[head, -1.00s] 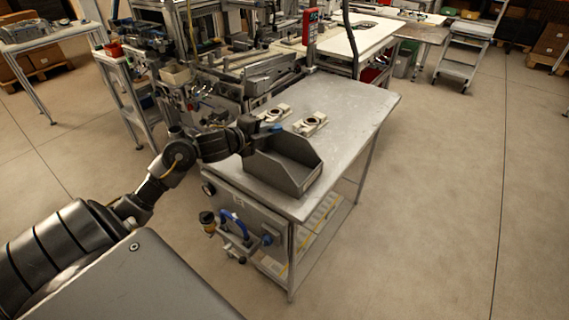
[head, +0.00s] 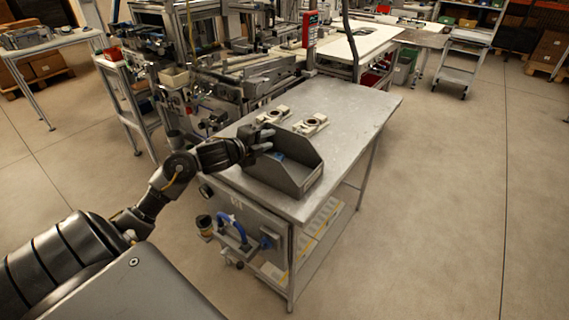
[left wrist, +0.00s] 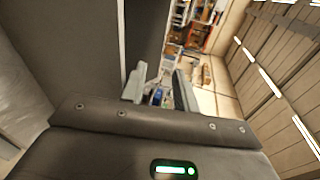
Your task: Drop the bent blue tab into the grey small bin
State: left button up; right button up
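The grey small bin (head: 270,179) stands on the near end of the metal table in the head view. The blue tab (head: 280,156) shows as a small blue patch inside the bin, below my gripper; its bent shape is too small to make out. My left gripper (head: 270,139) is over the bin's back left side with its fingers apart and empty. In the left wrist view the two fingers (left wrist: 160,86) are spread, with nothing held between them. My right gripper is not in view.
The metal table (head: 352,108) has clear room to the right. Two pale fixtures with round holes, one left (head: 273,115) and one right (head: 311,124), stand just behind the bin. A machine frame (head: 215,75) stands beyond the table's left side.

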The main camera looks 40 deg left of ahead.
pick_arm(q)
jog(key=shift+s+d+f, duration=0.15)
jog(key=shift+f, duration=0.45)
jog(key=r+v, duration=0.1)
jog(key=v, duration=1)
